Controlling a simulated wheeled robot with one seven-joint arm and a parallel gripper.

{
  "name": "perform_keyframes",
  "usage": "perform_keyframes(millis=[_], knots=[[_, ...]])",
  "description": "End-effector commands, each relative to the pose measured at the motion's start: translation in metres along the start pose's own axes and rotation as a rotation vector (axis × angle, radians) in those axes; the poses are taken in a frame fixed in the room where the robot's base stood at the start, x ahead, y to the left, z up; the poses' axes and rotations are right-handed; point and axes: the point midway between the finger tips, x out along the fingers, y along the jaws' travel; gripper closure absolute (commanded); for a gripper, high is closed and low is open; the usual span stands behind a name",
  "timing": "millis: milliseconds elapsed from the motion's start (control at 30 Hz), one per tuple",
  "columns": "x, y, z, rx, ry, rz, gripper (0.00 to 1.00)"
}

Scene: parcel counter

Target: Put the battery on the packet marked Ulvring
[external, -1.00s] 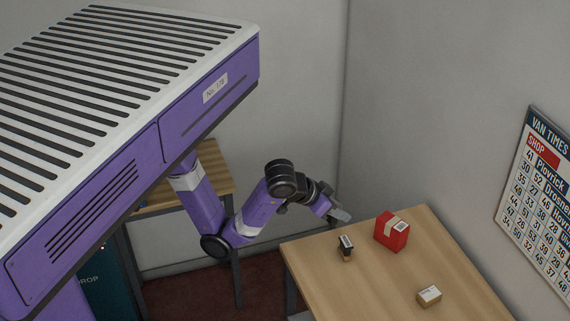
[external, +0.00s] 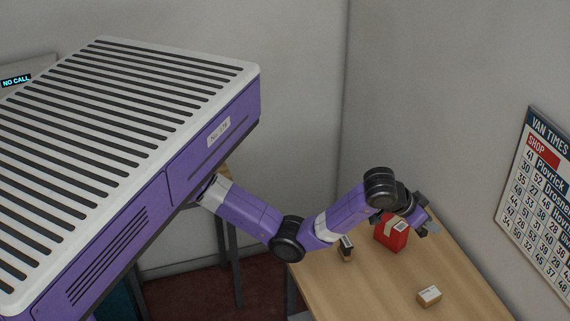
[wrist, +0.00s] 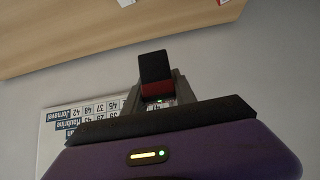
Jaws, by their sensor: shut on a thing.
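My gripper (external: 428,229) is above the far right part of the counter, just right of the red packet (external: 388,238). In the wrist view, my gripper (wrist: 158,90) is shut on a black block with a red band, which looks like the battery (wrist: 155,67). In the external view, the held thing is too small to make out. A small cardboard packet (external: 428,296) with a white label lies nearer the front. No packet's name is legible, so I cannot tell which is Ulvring.
The wooden counter (external: 370,285) is bare between the packets. Grey walls meet behind it. A van times poster (external: 545,185) hangs on the right wall. It shows upside down in the wrist view (wrist: 62,130).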

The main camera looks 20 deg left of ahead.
Motion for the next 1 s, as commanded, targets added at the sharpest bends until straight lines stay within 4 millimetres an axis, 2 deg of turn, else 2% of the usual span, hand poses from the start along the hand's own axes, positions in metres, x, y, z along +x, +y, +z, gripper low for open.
perform_keyframes(millis=[100,200,333,400,567,1000], knots=[[0.011,0.025,-0.017,0.008,0.0,0.008,1.0],[0.018,0.04,-0.027,0.012,-0.001,0.011,1.0],[0.035,0.051,-0.031,0.014,-0.004,0.01,1.0],[0.047,0.052,-0.025,0.014,-0.004,0.01,1.0],[0.06,0.056,-0.014,0.015,-0.002,0.013,1.0],[0.133,0.055,0.06,0.015,-0.005,0.01,1.0]])
